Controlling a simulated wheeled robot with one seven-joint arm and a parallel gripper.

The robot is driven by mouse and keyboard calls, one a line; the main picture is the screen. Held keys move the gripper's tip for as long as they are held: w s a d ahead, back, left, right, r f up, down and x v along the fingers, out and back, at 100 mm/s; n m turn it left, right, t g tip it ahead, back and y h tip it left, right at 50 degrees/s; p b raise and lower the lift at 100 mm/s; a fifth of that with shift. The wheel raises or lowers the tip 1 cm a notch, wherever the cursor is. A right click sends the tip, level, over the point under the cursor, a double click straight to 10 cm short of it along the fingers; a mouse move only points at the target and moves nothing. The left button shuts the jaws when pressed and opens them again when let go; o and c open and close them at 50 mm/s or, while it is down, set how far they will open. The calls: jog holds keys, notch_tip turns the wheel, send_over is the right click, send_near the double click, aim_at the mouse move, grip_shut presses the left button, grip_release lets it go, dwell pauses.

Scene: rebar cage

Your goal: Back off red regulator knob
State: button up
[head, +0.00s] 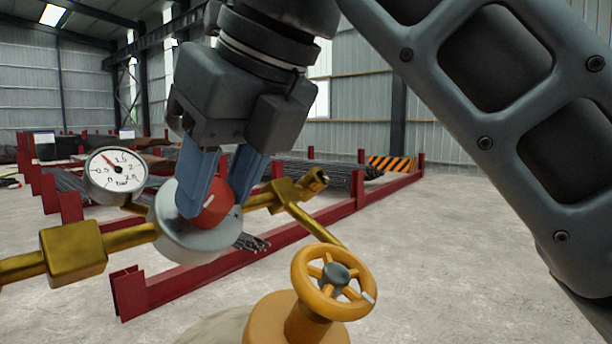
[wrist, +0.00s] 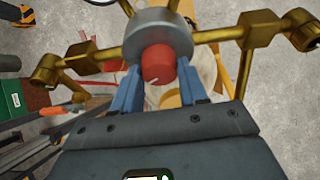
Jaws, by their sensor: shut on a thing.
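The red regulator knob (head: 211,206) sits on the front of a round silver regulator body (head: 184,238). A pale mark line shows on its face. My gripper (head: 213,197) has its two blue fingers on either side of the knob and is shut on it. In the wrist view the red knob (wrist: 158,65) sits between the blue fingertips (wrist: 157,78), in front of the silver body (wrist: 160,32). A white dial gauge (head: 117,171) stands up beside the regulator, its needle pointing up and left, near the 1 mark.
Brass pipes and fittings (head: 74,249) run out on both sides of the regulator. A yellow handwheel (head: 333,285) stands low in front, right of my gripper. Red steel racks (head: 250,248) with rebar lie behind. The concrete floor at right is clear.

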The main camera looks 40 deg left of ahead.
dwell(0.4)
jog(key=o, duration=1.1)
jog(key=shift+c, duration=0.2)
jog(key=v, duration=0.7)
jog(key=shift+d+r, duration=0.2)
jog(key=shift+r, duration=0.15)
jog(key=shift+w+d, duration=0.1)
